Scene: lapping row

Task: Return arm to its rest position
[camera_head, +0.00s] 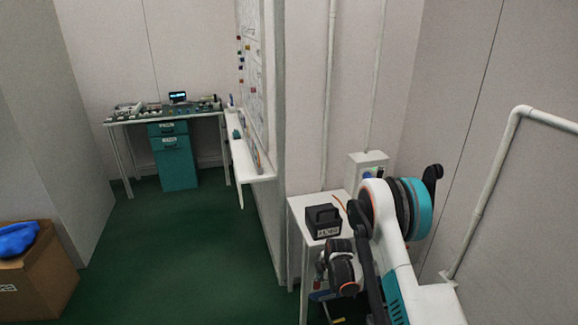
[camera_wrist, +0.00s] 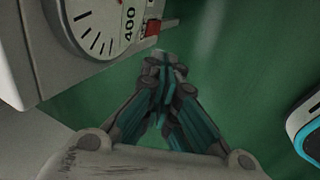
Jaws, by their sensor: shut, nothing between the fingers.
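My gripper (camera_wrist: 166,75) shows in the wrist view with its teal-backed fingers drawn together and nothing between them. Green floor lies behind the fingertips. In the head view my white arm is folded at the lower right, beside a small white table (camera_head: 298,207). My gripper is not clearly made out in the head view, where the arm's own links cover that area.
A black labelled box (camera_head: 323,221) stands on the white table. A grey box (camera_head: 367,160) is on the wall behind. In the wrist view, a dial gauge (camera_wrist: 95,22) is close on the left. A cardboard box (camera_head: 40,275) stands at left; the green floor between is clear.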

